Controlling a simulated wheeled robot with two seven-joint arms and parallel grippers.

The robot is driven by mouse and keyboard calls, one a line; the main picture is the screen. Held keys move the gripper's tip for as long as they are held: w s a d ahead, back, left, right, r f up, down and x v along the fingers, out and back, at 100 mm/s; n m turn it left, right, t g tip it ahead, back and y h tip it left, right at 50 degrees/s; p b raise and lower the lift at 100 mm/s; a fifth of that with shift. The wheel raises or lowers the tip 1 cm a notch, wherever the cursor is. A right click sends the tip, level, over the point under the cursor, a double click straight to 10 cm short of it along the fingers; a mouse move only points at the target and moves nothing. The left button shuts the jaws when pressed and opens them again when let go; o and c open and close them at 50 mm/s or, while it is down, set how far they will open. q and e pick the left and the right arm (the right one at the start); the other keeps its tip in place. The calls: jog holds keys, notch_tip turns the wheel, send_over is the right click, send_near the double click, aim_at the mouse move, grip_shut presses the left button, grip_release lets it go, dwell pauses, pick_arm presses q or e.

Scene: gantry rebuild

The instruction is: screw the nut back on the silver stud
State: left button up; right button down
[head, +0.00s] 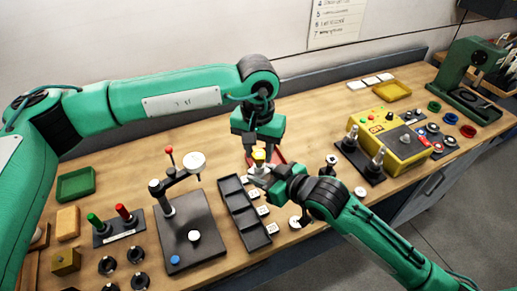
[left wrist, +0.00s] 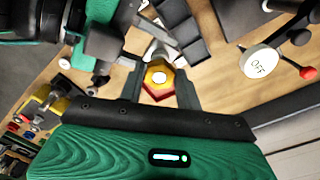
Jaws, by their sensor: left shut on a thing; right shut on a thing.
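A yellow nut (head: 259,154) is between the fingertips of my left gripper (head: 257,150), which is shut on it from above. In the left wrist view the nut (left wrist: 150,74) shows six-sided, with a pale round end in its middle. A silver piece (head: 257,169), which looks like the stud, is directly under the nut. My right gripper (head: 266,174) comes in from the right and is shut on this silver piece, its fingers partly hiding it. I cannot tell how far the nut is threaded.
A red tray (head: 280,157) is just behind the grippers. A black compartment tray (head: 236,205) and several white labelled pieces lie in front. A black stand with a lever (head: 187,232) is to the left. A black base with silver posts (head: 361,166) and a yellow button box (head: 402,149) are to the right.

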pick_arm(q)
jog(key=m, duration=0.5)
jog(key=shift+s+f+m, duration=0.1)
jog(key=shift+s+m, duration=0.1)
jog(key=shift+m, duration=0.1)
jog(key=o, duration=1.5)
jog(key=shift+w, duration=0.1)
jog(key=shift+o, duration=1.2)
jog(key=shift+d, duration=0.1)
jog(key=shift+d, duration=0.1)
jog(key=n, duration=0.7)
